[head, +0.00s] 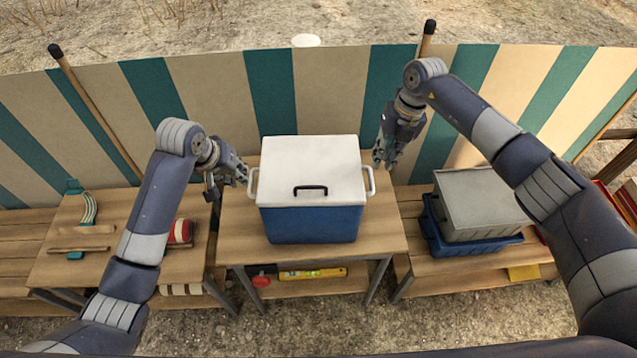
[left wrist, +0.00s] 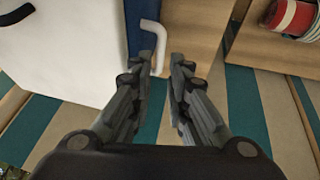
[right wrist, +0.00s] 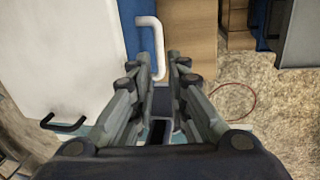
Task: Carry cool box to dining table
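The cool box (head: 312,224) has a blue body, a white lid with a black handle, and a white handle on each side. It stands upright on the middle wooden table (head: 376,235). My left gripper (head: 238,172) is at its left side. In the left wrist view the left side handle (left wrist: 154,40) lies in line with the gap between open fingers, just beyond the tips. My right gripper (head: 382,160) is at the right side; in the right wrist view its open fingers have the right side handle (right wrist: 159,48) between them. I cannot tell which table is the dining table.
A left table (head: 60,225) holds a red and white roll (head: 180,232) and small items. A right table holds a grey bin in a blue crate (head: 435,232). A lower shelf holds a yellow level (head: 312,273). A striped windbreak (head: 270,92) stands close behind.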

